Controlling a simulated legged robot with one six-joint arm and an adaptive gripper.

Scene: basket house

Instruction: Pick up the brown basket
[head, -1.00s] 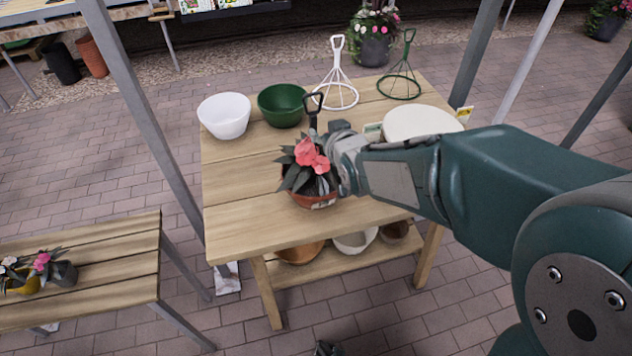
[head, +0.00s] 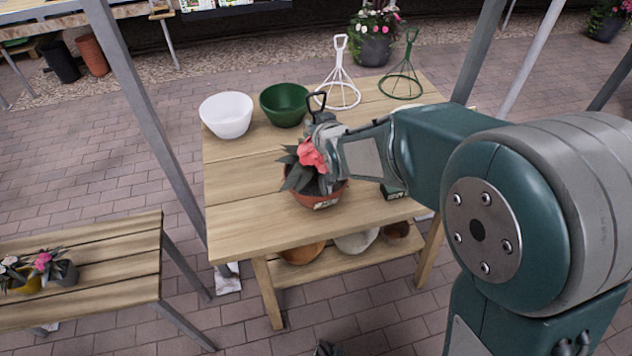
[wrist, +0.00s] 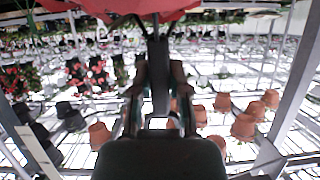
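The brown basket (head: 322,199) stands upright on the wooden table, with pink flowers (head: 311,155) and dark leaves in it. A black handle (head: 316,101) rises above it. My gripper (head: 320,128) is at this handle, just above the flowers, and hides part of them. In the wrist view, my gripper's two fingers (wrist: 158,85) stand on either side of a dark upright stem (wrist: 159,62), with gaps beside it, so it looks open. Red petals (wrist: 120,6) fill the top of that view. Contact with the stem cannot be made out.
A white bowl (head: 226,116), a green bowl (head: 285,104), a white hanger (head: 339,88) and a green hanger (head: 402,83) stand at the table's back. More bowls (head: 302,253) sit on the lower shelf. Grey posts (head: 150,130) flank the table. The table's front left (head: 245,220) is clear.

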